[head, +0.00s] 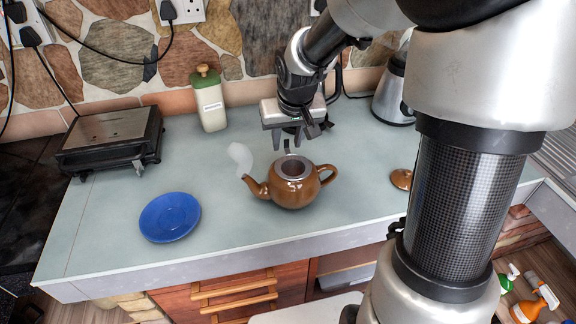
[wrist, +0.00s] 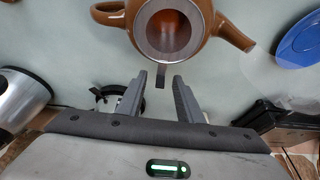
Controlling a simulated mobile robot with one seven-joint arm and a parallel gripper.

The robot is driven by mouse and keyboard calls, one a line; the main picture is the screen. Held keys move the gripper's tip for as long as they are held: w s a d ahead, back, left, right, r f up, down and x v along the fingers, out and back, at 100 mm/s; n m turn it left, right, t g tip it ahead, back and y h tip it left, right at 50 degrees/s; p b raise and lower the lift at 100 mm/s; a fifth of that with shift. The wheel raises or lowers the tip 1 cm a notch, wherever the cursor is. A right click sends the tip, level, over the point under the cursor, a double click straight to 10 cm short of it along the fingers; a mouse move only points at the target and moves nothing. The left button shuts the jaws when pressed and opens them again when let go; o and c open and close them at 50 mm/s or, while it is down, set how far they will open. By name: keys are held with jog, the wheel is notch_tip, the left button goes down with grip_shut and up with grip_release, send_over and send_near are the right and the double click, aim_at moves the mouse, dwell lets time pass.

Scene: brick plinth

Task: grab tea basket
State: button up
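The tea basket (head: 293,167) is a grey metal infuser sitting in the open top of the brown teapot (head: 290,190). Its rim shows in the wrist view as a grey ring (wrist: 143,40), and its dark handle tab (wrist: 160,76) sticks out towards my gripper. My gripper (head: 297,139) is above the back of the teapot, pointing down. In the wrist view my gripper (wrist: 159,77) is open, with one finger on each side of the tab and a visible gap to each. Nothing is held.
The teapot's brown lid (head: 401,179) lies to the right on the counter.

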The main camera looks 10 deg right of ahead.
jog(key=shift+x, duration=1.05)
grip_shut()
jog(key=shift+r, duration=0.1)
